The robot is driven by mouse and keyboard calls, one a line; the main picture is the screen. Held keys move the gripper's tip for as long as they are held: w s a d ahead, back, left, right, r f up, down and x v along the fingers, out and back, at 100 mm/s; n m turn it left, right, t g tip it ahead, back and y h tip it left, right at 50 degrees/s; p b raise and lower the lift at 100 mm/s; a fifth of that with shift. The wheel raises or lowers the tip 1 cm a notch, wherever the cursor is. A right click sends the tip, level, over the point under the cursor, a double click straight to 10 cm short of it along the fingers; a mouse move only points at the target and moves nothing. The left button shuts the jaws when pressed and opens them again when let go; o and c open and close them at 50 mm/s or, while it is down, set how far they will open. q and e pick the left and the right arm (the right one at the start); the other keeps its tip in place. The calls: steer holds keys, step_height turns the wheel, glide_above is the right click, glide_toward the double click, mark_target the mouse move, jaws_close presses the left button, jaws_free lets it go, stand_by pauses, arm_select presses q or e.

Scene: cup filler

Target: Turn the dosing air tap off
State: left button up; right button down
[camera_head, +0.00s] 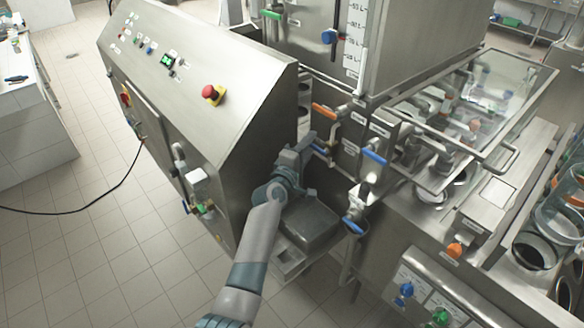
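Several small taps with coloured handles sit on the steel machine's pipework. One has an orange handle (324,111), one a blue handle (374,157), and a lower one a blue handle (353,225). Another blue handle (320,149) shows partly, right beside my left gripper's tip. The labels are too small to read, so I cannot tell which is the dosing air tap. My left gripper (306,146) reaches up between the control cabinet and the pipework. Its fingers are seen from behind, so their opening and any contact are hidden. My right gripper is out of view.
The sloped control cabinet (190,85) with a red stop button (213,94) stands close left of my arm. A glass-lidded cup section (480,110) is at right. A grey box (310,222) sits under my gripper. Tiled floor (100,240) is open at left, crossed by a black cable (85,207).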

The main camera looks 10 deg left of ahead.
arm_select(q)
steer(key=b+v, duration=0.3)
steer(key=v, duration=1.3)
steer(key=shift+s+a, duration=0.2)
steer(key=shift+s, duration=0.15)
